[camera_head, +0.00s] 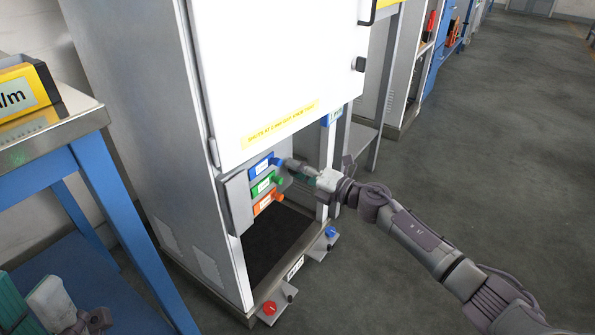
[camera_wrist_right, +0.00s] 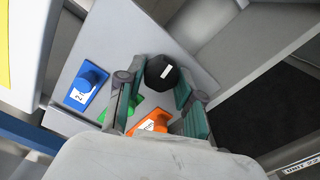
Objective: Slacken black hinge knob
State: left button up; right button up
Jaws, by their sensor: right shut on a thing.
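In the right wrist view a black knob (camera_wrist_right: 163,73) with a white mark sits on a grey panel, between the fingertips of my right gripper (camera_wrist_right: 160,84). The fingers are shut on its sides. My left gripper (camera_head: 22,300) shows partly at the lower left edge, with teal pads and a white body, away from the cabinet. Its opening cannot be made out.
Blue (camera_head: 278,161), green (camera_head: 276,180) and orange (camera_head: 274,197) knobs sit close to my right gripper. Above is a white door (camera_head: 270,70) with a yellow label and another black knob (camera_head: 359,64). A blue-legged table (camera_head: 60,130) stands at left. Floor at right is clear.

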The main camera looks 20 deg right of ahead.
jog(key=shift+f, duration=0.15)
jog(key=o, duration=1.2)
jog(key=shift+c, duration=0.2)
jog(key=v, duration=1.2)
